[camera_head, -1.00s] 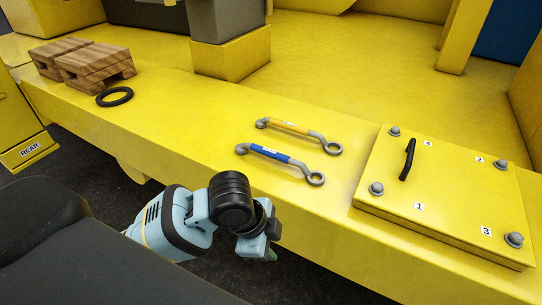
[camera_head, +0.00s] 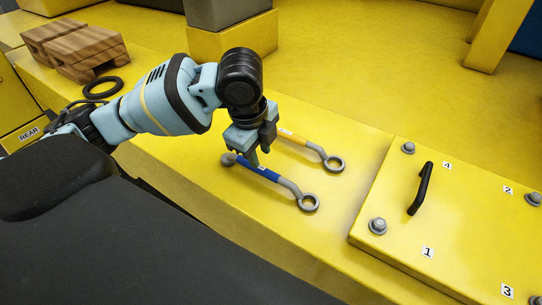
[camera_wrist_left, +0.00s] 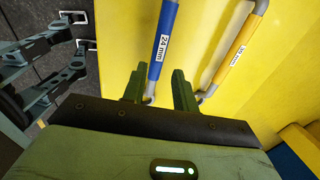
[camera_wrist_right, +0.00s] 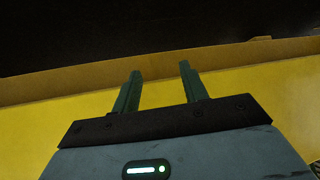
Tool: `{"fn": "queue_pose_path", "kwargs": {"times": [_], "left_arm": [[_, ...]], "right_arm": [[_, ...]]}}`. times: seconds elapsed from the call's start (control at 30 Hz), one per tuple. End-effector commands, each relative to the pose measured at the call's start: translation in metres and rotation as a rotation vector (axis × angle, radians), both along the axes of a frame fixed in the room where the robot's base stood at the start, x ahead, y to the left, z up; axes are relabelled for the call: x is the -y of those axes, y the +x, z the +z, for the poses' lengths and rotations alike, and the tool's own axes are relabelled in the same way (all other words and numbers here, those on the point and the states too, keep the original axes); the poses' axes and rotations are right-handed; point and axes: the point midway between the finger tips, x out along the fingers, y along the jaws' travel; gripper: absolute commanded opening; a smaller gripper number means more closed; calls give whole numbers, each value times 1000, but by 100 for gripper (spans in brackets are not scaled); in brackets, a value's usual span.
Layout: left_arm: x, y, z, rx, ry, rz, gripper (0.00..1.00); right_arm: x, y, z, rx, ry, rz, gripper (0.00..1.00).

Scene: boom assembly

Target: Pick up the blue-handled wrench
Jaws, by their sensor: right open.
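The blue-handled wrench (camera_head: 264,172) lies flat on the yellow ledge, its ring end toward the lower right. In the left wrist view its blue handle (camera_wrist_left: 163,40) carries a "24 mm" label. My left gripper (camera_head: 252,158) is over the handle near its far-left end. In the left wrist view, my left gripper's fingers (camera_wrist_left: 158,90) are apart and the wrench lines up with the gap between them; I cannot tell whether they reach down around it. My right gripper (camera_wrist_right: 160,85) is open and empty, above a yellow surface, outside the head view.
A yellow-handled wrench (camera_head: 296,138) lies parallel just behind the blue one. A yellow panel (camera_head: 455,225) with a black handle (camera_head: 421,188) and bolts is to the right. A black ring (camera_head: 103,87) and wooden blocks (camera_head: 75,50) are at the left. The ledge's near edge drops off.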

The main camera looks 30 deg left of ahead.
Motion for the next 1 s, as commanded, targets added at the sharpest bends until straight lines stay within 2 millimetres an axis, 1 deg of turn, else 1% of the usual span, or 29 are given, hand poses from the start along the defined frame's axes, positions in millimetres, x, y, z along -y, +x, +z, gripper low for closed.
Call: {"fn": "queue_pose_path", "kwargs": {"times": [0.23, 0.37, 0.5, 0.67, 0.77, 1.0], "left_arm": [[-1, 0, -1, -2, 1, 0, 29], [0, 2, -11, -3, 0, 1, 29], [0, 4, -25, -4, 1, 1, 29], [0, 5, -27, -1, 1, 0, 29], [-1, 5, -36, -4, 2, 0, 29], [-2, 9, -69, -2, 1, 1, 29]], "right_arm": [[0, -11, -6, -23, -1, 0, 44], [0, -17, -11, -39, -1, 0, 44], [0, -20, -14, -47, -1, 0, 44], [0, -17, -13, -42, -1, 1, 44], [0, -15, -11, -38, 0, 1, 44], [-1, -17, -13, -43, 1, 0, 44]]}}
